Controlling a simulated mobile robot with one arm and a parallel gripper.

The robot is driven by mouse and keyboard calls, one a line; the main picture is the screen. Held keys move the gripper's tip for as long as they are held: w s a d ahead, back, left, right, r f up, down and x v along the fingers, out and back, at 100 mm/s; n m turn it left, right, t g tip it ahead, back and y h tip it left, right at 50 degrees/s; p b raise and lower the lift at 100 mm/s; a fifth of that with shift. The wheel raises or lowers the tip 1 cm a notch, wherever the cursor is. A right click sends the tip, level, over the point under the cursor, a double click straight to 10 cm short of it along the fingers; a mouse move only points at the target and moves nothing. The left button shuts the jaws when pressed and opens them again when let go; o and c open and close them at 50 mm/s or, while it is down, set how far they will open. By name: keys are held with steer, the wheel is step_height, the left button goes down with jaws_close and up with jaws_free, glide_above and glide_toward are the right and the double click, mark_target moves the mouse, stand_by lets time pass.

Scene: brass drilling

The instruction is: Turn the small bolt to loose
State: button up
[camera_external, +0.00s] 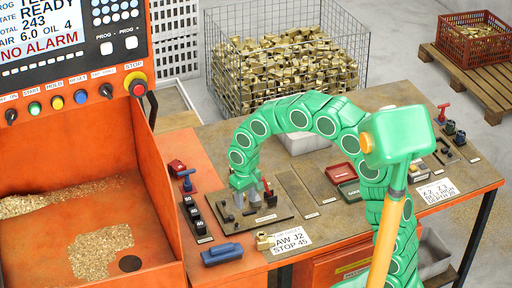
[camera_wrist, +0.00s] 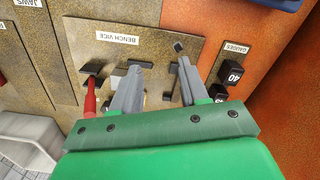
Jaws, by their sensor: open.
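My gripper (camera_external: 243,192) points down over the bench vice plate (camera_external: 225,228), which is labelled BENCH VICE in the wrist view. In the wrist view, my gripper (camera_wrist: 160,68) is open, with its two grey fingers apart over small grey vice blocks (camera_wrist: 141,64). A small dark square piece (camera_wrist: 180,46) lies just beyond the right fingertip. I cannot tell which piece is the small bolt; the fingers hide part of the plate. A red-handled lever (camera_wrist: 90,92) stands left of the left finger, and it also shows in the external view (camera_external: 267,188).
Black numbered gauges (camera_wrist: 234,71) stand right of the plate. A blue block (camera_external: 222,253) and a small brass part (camera_external: 263,240) lie at the bench's front. An orange machine tray (camera_external: 60,230) with brass chips is at left. A wire basket (camera_external: 285,80) stands behind the bench.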

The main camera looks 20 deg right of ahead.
steer(key=s+d+r, duration=0.2)
steer(key=s+d, duration=0.1)
steer(key=d, duration=0.3)
steer(key=s+d+r+m, duration=0.1)
steer(key=s+d+r, duration=0.2)
steer(key=d, duration=0.4)
steer(key=s+d+r, duration=0.3)
steer(key=d, duration=0.3)
steer(key=shift+s+d+m+g, duration=0.4)
steer(key=m+t, duration=0.1)
steer(key=m, duration=0.4)
glide_toward(236, 225)
steer(key=shift+w+d+f, duration=0.1)
steer(key=shift+w+d, duration=0.05)
steer(key=shift+d, duration=0.1)
steer(key=shift+a+f, duration=0.15)
steer(key=shift+f, duration=3.9)
